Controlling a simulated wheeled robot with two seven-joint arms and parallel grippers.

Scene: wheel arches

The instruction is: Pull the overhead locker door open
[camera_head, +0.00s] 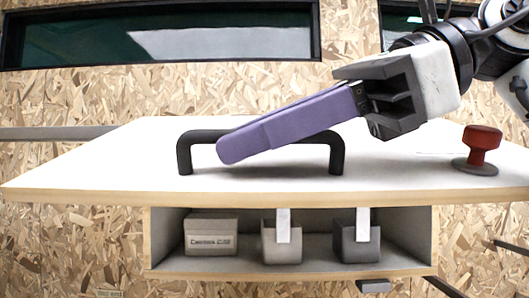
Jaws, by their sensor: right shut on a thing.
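The overhead locker door (95,165) is a wide white panel with a pale wood edge. It stands out above the locker opening, and the inside of the locker (210,270) shows below it. A black bar handle (337,157) is fixed on the door's face. My right gripper (234,147) comes in from the upper right. Its long purple fingers lie slantwise across the handle bar and are shut on it. They hide the middle of the bar, and the exact contact is hidden. My left gripper is not in view.
A red knob on a grey base (481,150) sits on the white panel at right. Inside the locker are a labelled box (211,235), a light grey bin (281,246) and a dark grey bin (360,246). Chipboard wall and dark windows (160,38) are behind.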

